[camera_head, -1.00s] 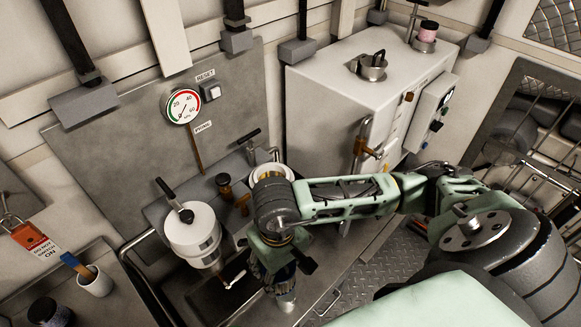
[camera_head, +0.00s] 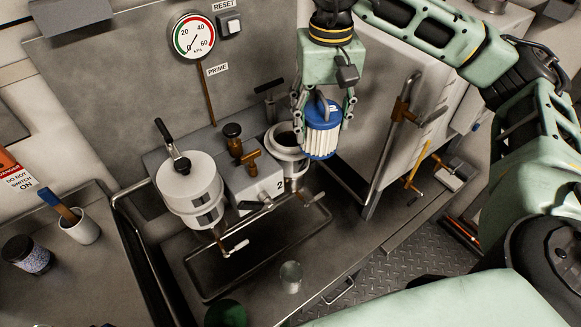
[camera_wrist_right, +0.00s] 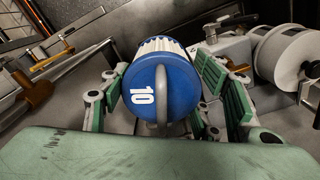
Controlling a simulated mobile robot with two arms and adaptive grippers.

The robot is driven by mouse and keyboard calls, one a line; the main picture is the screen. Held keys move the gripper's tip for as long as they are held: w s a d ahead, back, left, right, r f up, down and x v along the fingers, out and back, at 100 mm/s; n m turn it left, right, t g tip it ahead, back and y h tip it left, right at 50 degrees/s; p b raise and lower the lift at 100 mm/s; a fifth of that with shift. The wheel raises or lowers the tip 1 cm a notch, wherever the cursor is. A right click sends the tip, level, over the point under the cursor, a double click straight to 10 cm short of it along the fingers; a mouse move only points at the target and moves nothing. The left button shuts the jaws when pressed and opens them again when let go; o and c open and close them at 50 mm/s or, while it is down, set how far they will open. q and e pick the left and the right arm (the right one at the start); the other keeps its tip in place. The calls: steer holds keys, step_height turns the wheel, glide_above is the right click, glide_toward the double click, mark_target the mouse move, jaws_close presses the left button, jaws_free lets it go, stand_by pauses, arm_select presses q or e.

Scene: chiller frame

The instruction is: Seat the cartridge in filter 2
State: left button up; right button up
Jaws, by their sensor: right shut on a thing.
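My right gripper (camera_head: 322,112) points down from above and is shut on the cartridge (camera_head: 322,138), which has a blue cap and white pleated sides. The cartridge hangs upright in the air, close to the right of the filter 2 housing (camera_head: 291,170) in the picture. The housing is a pale cylinder with its round mouth open at the top, beside a block marked 2. My left gripper is out of view.
A closed white filter housing (camera_head: 190,190) with a black handle stands left. A valve block (camera_head: 250,185) with brass knobs is between the housings.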

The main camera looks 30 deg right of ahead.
steer(key=shift+d+r, duration=0.1)
steer(key=shift+r, duration=0.25)
steer(key=shift+w+r, duration=0.1)
steer(key=shift+w, duration=0.05)
steer(key=w+f+p, duration=0.1)
steer(key=w+f, duration=0.4)
steer(key=w+f+p, duration=0.2)
steer(key=w+f, duration=0.3)
steer(key=w, duration=0.1)
steer(key=shift+w+a+f, duration=0.15)
steer(key=shift+a+f, duration=0.05)
steer(key=shift+f, duration=0.2)
steer(key=shift+f, duration=0.15)
steer(key=shift+f+b, duration=0.3)
steer(key=shift+f, duration=0.2)
steer(key=o, duration=1.2)
